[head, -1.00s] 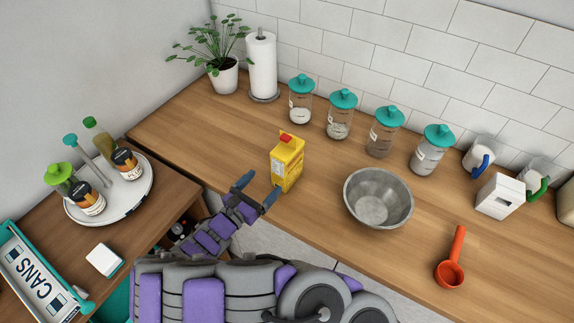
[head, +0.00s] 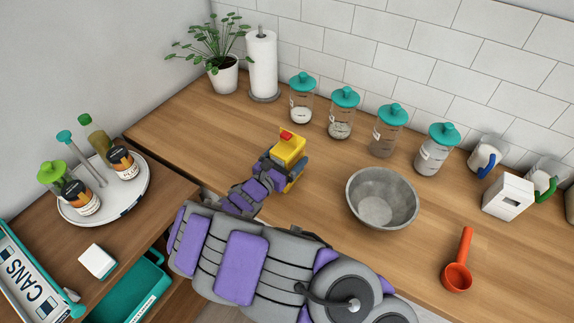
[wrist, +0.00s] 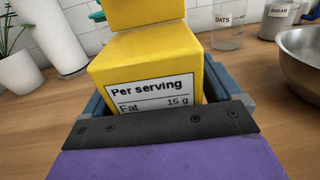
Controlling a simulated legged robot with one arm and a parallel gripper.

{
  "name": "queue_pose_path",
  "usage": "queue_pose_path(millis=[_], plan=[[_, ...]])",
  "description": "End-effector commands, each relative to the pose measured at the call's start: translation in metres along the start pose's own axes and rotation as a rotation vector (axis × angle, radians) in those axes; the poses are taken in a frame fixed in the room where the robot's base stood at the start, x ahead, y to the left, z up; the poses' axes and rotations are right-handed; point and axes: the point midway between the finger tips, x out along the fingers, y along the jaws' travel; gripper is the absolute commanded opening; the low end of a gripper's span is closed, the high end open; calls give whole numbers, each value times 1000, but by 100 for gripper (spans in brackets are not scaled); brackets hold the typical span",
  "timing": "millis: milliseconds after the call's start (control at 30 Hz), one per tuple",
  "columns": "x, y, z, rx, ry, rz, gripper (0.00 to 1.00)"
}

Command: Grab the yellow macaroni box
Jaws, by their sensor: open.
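The yellow macaroni box (head: 289,147) stands upright on the wooden counter, with a red piece on top. In the wrist view the yellow box (wrist: 155,60) fills the middle, its "Per serving" label facing me. My gripper (head: 277,168) is at the box's near side. In the wrist view my gripper (wrist: 165,98) is open, with a blue-grey finger on each side of the box's lower part. The fingertips are hidden behind the box, and I cannot tell whether the fingers touch it.
A metal bowl (head: 382,199) stands right of the box. Jars with teal lids, including one jar (head: 341,113), line the wall behind. A paper towel roll (head: 262,65) and a potted plant (head: 222,72) stand at the back left. A red scoop (head: 458,268) lies at right.

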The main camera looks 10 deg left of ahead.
Motion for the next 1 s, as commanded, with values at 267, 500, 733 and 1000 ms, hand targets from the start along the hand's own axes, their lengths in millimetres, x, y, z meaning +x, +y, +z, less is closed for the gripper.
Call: queue_pose_path(millis=[267, 500, 733, 1000], plan=[[1, 1, 0, 0, 0, 1, 89], [1, 1, 0, 0, 0, 1, 66], [1, 1, 0, -1, 0, 1, 44], [1, 1, 0, -1, 0, 2, 23]])
